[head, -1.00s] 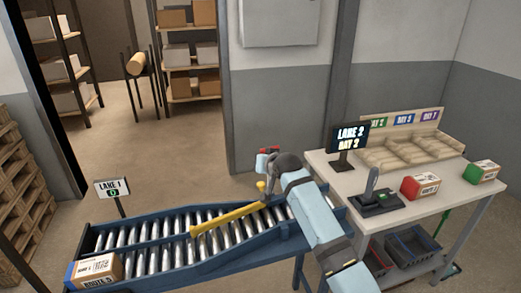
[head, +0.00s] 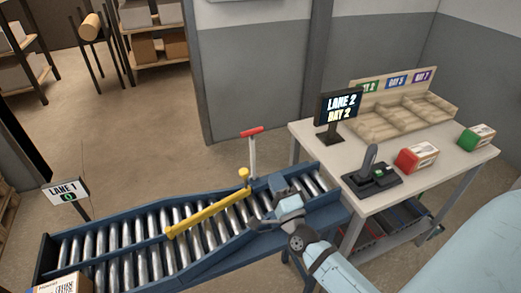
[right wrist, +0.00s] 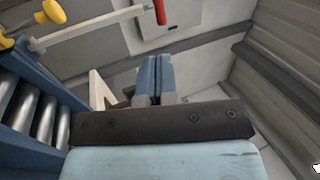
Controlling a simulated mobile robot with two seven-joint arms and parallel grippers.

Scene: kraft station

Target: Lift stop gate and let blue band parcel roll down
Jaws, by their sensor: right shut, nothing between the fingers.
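The stop gate's red T-handle (head: 252,132) stands on a pale post at the far side of the blue roller conveyor (head: 140,270). The handle also shows at the top of the right wrist view (right wrist: 160,12). The parcel (head: 62,286), a brown box with a white label, is at the conveyor's lower left, mostly cut off by the frame. My right gripper (head: 280,184) is over the rollers, right of the handle and apart from it. Its blue fingers (right wrist: 153,78) are together and empty. My left gripper is not in view.
A yellow diverter bar (head: 205,214) with a yellow knob (head: 243,174) lies slantwise across the rollers. The table (head: 335,160) at right holds a screen (head: 338,106), a joystick box (head: 372,180), a red-ended box (head: 417,158) and a green-ended box (head: 477,138).

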